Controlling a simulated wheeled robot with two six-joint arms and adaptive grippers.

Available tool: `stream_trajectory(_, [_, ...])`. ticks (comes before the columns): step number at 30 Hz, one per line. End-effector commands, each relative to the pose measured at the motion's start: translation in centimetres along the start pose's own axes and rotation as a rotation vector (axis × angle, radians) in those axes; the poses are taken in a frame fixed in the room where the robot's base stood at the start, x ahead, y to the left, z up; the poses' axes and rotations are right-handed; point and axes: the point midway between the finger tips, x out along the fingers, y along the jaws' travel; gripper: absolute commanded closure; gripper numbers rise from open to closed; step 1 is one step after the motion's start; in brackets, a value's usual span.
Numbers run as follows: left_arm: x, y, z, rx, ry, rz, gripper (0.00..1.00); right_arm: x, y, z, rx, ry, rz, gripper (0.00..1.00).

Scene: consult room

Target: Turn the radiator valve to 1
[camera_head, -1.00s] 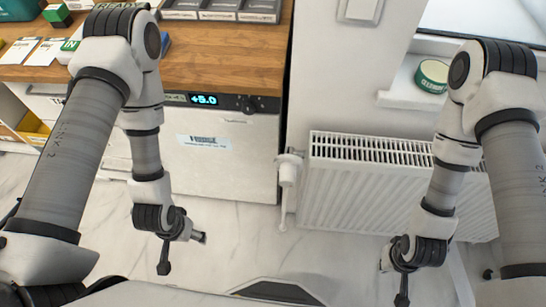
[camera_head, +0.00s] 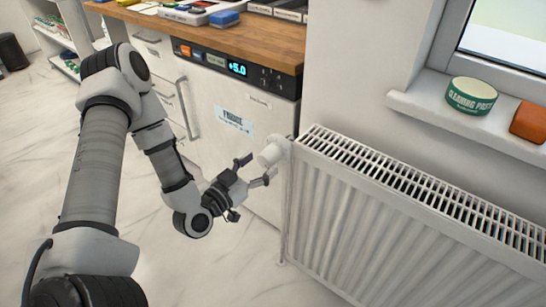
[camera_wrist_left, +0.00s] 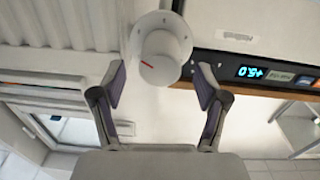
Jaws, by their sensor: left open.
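The white radiator valve (camera_head: 271,155) sticks out at the radiator's upper left end. In the left wrist view the valve knob (camera_wrist_left: 160,55) shows a red pointer line and small marks around its rim, too small to read. My left gripper (camera_head: 257,170) is open just in front of the valve. In the left wrist view its fingertips (camera_wrist_left: 161,83) lie on either side of the knob, apart from it, with nothing between the pads but the knob's near face beyond them. The white radiator (camera_head: 390,215) stands against the wall. My right gripper is out of view.
A fridge (camera_head: 235,120) with a lit display stands under the wooden counter, left of the valve. A green tin (camera_head: 471,97) and an orange object (camera_head: 529,122) sit on the window sill (camera_head: 430,108).

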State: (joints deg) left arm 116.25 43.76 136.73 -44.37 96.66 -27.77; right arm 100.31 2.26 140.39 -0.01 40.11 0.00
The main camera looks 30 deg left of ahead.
Motion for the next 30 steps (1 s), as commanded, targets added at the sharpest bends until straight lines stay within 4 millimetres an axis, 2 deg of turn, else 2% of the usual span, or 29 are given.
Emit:
stream_trajectory(3, [2.5,0.1,0.2,0.006,0.002,0.005,0.26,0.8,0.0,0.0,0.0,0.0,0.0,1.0])
stream_trajectory(7, [4.6,0.1,0.2,0.004,0.0,0.003,0.26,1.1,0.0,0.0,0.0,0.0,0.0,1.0])
stream_trajectory(11, [5.5,0.1,0.1,0.001,-0.002,0.001,0.26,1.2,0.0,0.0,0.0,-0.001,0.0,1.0])
stream_trajectory(17, [5.5,0.0,0.1,-0.001,-0.002,0.0,0.26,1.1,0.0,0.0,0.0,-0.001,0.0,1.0])
stream_trajectory(18, [5.5,0.0,0.1,-0.001,-0.002,0.0,0.4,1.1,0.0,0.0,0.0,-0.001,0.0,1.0])
stream_trajectory(22, [5.5,0.0,0.1,-0.001,-0.003,0.0,0.86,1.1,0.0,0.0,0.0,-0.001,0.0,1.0])
stream_trajectory(30, [5.5,0.0,0.1,-0.007,-0.002,0.001,0.86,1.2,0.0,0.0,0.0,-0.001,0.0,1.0])
